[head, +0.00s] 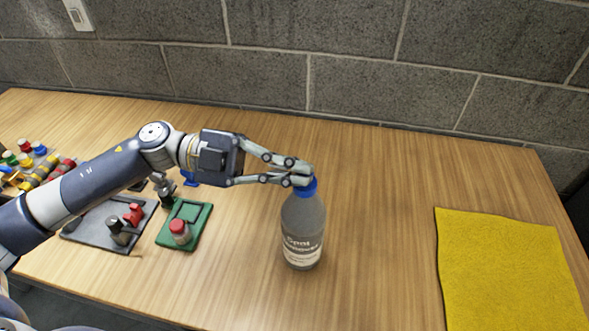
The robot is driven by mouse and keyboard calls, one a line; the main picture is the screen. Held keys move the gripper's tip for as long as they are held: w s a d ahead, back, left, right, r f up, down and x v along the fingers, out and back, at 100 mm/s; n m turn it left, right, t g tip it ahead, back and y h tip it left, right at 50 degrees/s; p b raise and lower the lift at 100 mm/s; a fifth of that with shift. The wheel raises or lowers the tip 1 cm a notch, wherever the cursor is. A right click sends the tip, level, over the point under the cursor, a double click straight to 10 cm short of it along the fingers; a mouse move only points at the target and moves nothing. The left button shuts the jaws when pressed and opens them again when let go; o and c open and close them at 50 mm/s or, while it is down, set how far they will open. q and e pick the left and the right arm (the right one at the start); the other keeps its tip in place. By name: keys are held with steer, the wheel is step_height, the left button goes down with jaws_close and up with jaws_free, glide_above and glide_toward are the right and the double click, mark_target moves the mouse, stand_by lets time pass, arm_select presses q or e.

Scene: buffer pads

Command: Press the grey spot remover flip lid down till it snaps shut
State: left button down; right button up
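The grey spot remover bottle (302,222) stands upright on the wooden table, with a pale label and a blue cap (308,188). My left gripper (303,175) reaches in from the left, and its fingertips are at the top of the bottle. The fingertips appear close together, over the cap. They cover the flip lid, so I cannot see whether it is up or down, or whether they touch it. My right gripper is not in view.
A green tray (197,230) holding a red-topped piece and a dark tray (80,231) with small parts lie left of the bottle. Several colourful parts sit at the far left. A yellow cloth (505,265) lies at right. The table between bottle and cloth is clear.

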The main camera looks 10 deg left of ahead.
arm_select(q)
steer(key=c, duration=1.8)
jaws_free()
steer(key=a, duration=0.8)
steer(key=shift+w, duration=0.25)
